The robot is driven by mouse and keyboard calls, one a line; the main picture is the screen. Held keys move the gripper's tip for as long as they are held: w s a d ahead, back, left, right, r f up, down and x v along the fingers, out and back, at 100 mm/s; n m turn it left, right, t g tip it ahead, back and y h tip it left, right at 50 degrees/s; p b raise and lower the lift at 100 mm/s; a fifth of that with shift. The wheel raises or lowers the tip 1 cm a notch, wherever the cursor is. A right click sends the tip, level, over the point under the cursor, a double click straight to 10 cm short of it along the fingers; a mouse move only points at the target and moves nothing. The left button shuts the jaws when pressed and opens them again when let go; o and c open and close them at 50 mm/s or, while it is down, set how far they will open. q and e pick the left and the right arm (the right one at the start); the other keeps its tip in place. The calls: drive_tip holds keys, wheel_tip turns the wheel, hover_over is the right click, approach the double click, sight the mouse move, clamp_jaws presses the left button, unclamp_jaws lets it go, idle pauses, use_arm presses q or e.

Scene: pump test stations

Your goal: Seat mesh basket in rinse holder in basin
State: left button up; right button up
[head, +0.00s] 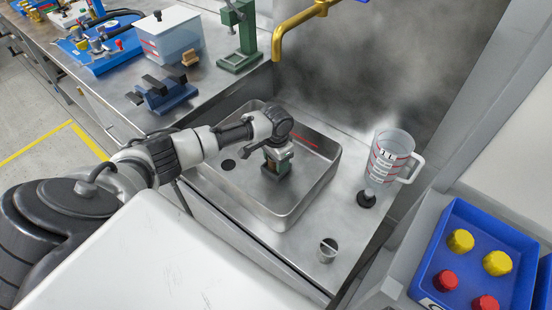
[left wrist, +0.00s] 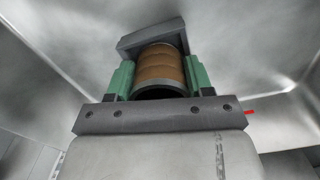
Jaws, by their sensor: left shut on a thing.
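The mesh basket (left wrist: 160,68) shows in the left wrist view as a brown banded cylinder with a dark rim. My left gripper (head: 278,158) is shut on it, with a green finger on each side, low inside the metal basin (head: 318,192). The dark grey rinse holder (left wrist: 150,37) shows just beyond the basket in the left wrist view. In the head view the gripper and arm hide most of both. I cannot tell whether the basket is fully down in the holder. My right gripper is not in view.
A steaming measuring jug (head: 390,160) stands right of the basin, and a small metal cup (head: 327,250) stands in front. A brass tap (head: 300,27) hangs behind. A blue tray (head: 475,255) with yellow and red knobs is at right. A dark blue fixture (head: 165,95) sits on the left bench.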

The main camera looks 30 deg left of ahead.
use_arm(q)
drive_tip(key=shift+p, duration=0.4)
idle(0.5)
drive_tip(key=o, duration=1.4)
drive_tip(key=shift+c, duration=0.2)
wheel_tip(320, 180, up, 8)
drive_tip(key=p, duration=0.8)
drive_tip(key=shift+p, duration=0.4)
drive_tip(key=shift+s+f, duration=0.15)
